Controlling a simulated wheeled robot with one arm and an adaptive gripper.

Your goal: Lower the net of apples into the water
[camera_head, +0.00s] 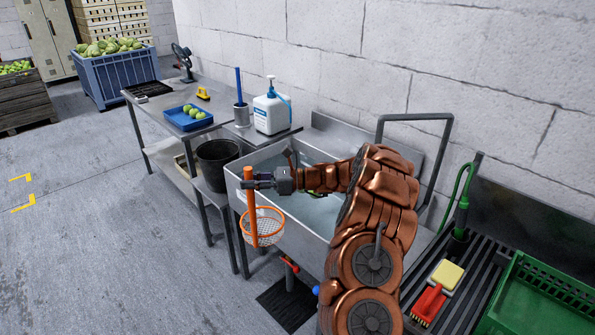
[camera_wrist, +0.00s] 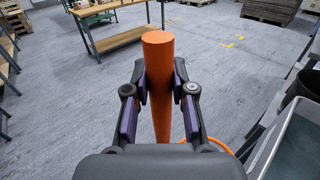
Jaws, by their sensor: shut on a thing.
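My gripper (camera_head: 254,184) is shut on the upright orange handle (camera_head: 250,208) of the net. In the wrist view my gripper (camera_wrist: 160,88) has its two fingers against the handle (camera_wrist: 158,58) just below its top. The net (camera_head: 263,228), an orange ring with pale mesh, is at the handle's lower end. It appears outside the sink, in front of its near left wall. I cannot make out apples in it. The steel sink (camera_head: 300,236) holds greyish water (camera_head: 318,214), partly hidden by my arm. A small green patch shows beyond my wrist.
Left of the sink are a black bucket (camera_head: 216,160), a white pump bottle (camera_head: 271,112) and a table with a blue tray (camera_head: 188,124) of green apples. A green crate (camera_head: 545,300) and red brush (camera_head: 430,303) lie right.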

